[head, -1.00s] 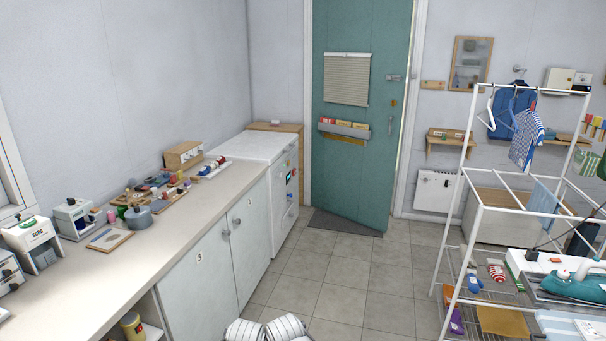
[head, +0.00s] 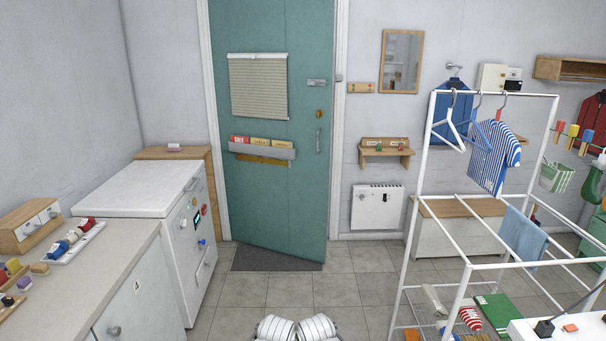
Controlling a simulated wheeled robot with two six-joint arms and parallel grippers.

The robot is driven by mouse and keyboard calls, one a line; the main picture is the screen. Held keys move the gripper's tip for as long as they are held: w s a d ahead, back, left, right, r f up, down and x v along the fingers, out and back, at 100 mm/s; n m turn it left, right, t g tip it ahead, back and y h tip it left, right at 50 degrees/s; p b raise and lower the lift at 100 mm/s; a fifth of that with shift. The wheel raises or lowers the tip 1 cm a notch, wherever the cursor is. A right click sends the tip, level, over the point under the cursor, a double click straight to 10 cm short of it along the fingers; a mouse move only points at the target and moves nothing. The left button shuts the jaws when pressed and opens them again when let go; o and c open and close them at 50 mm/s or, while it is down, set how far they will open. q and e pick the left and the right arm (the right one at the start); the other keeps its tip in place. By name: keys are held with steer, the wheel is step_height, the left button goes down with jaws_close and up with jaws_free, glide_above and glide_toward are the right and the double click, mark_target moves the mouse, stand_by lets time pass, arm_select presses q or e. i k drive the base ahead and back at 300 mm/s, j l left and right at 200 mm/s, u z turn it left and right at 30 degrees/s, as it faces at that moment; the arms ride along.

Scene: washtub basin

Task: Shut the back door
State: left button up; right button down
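The back door (head: 270,195) is teal and stands in the back wall, in the middle-left of the head view. It looks slightly ajar: its bottom edge slants out over the floor, with the right side nearer me. Its left side sits along the white frame (head: 213,130). Near its right edge are a grey vertical handle (head: 318,140), a brass-coloured fitting (head: 319,113) and a grey latch (head: 317,83). A blind (head: 258,86) and a letter rack (head: 262,151) are on it. Neither of my grippers shows; only white ribbed parts of mine are at the bottom edge.
A dark mat (head: 275,258) lies at the door's foot. A white machine (head: 150,195) and a counter (head: 110,265) stand on the left. A white drying rack (head: 410,235) with hanging clothes stands on the right. Tiled floor (head: 340,288) between them is clear.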

mark_target(282, 210)
steer(key=i+u, duration=0.1)
steer(key=i, duration=0.5)
steer(key=i+l+u, duration=0.1)
steer(key=i, duration=0.55)
steer(key=i+l+u, duration=0.1)
steer(key=i, duration=0.5)
steer(key=i+l+u, duration=0.2)
steer(key=i+l, duration=0.15)
steer(key=i+l+u, duration=0.15)
steer(key=i+l, duration=0.25)
steer(key=i+l+u, duration=0.2)
steer(key=i+l, duration=0.15)
steer(key=i+l+u, duration=0.15)
steer(key=i+l, duration=0.15)
steer(key=l, duration=0.3)
